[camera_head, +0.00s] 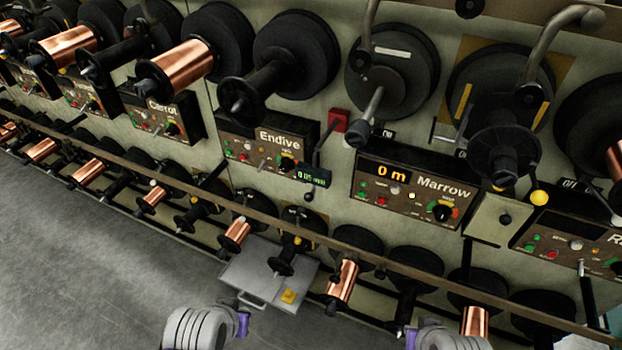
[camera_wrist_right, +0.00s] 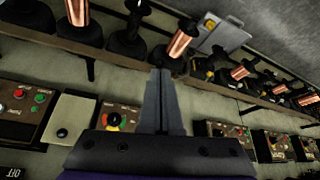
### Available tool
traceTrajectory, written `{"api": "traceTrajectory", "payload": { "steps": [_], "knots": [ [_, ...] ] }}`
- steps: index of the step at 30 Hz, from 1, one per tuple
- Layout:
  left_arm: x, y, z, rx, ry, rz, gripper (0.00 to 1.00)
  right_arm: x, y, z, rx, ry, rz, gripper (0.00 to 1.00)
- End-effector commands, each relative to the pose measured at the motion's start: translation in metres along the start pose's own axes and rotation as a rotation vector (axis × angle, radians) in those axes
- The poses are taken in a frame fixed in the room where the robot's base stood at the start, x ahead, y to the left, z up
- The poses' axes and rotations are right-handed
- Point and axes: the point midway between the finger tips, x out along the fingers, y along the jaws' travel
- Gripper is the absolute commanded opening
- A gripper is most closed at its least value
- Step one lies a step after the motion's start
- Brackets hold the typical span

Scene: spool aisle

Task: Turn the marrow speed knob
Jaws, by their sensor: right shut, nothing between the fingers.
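The Marrow panel (camera_head: 405,194) is a brown control box with an orange "0 m" display, small buttons and its name in white. Its speed knob (camera_head: 442,212) is black on a coloured dial at the panel's lower right. In the right wrist view the picture is turned over, and the knob (camera_wrist_right: 113,119) shows left of my fingers. My right gripper (camera_wrist_right: 163,72) is shut and empty, with its fingers covering part of the panel. It is apart from the knob in the picture.
A long rail (camera_head: 300,222) with several copper spools runs in front of the panels. Large black reels and a bent crank (camera_head: 545,50) stick out above Marrow. A pale box (camera_head: 490,220) stands right of it.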

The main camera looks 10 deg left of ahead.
Motion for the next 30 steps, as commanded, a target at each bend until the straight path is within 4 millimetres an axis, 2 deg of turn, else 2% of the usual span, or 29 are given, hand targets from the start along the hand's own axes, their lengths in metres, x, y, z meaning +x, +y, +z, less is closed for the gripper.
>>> {"api": "traceTrajectory", "payload": {
  "steps": [1, 10, 14, 17, 18, 22, 24, 27, 30],
  "knots": [
    [0.000, 0.000, 0.000, 0.000, 0.000, 0.000, 0.00, 0.000, 0.000, 0.000, 0.000, 0.000, 0.000, 0.02],
    [0.002, 0.000, 0.002, 0.000, -0.001, 0.000, 0.00, 0.002, -0.001, -0.002, 0.000, 0.007, -0.004, 0.56],
    [0.015, 0.000, 0.014, 0.000, -0.011, 0.000, 0.00, 0.022, -0.007, -0.020, 0.005, 0.089, -0.041, 0.79],
    [0.034, 0.000, 0.030, 0.000, -0.021, 0.000, 0.00, 0.051, -0.013, -0.054, 0.020, 0.232, -0.086, 0.81],
    [0.043, 0.000, 0.036, 0.000, -0.025, 0.000, 0.00, 0.063, -0.013, -0.071, 0.031, 0.306, -0.100, 0.81],
    [0.069, 0.000, 0.055, 0.000, -0.036, 0.000, 0.00, 0.098, -0.002, -0.127, 0.086, 0.560, -0.108, 0.81],
    [0.083, 0.000, 0.063, 0.000, -0.041, 0.000, 0.00, 0.114, 0.012, -0.151, 0.127, 0.692, -0.084, 0.81],
    [0.102, 0.000, 0.074, 0.000, -0.048, 0.000, 0.00, 0.135, 0.039, -0.175, 0.194, 0.859, -0.023, 0.81],
    [0.117, 0.000, 0.082, 0.000, -0.053, 0.000, 0.00, 0.152, 0.068, -0.186, 0.258, 0.983, 0.053, 0.81]
  ]
}}
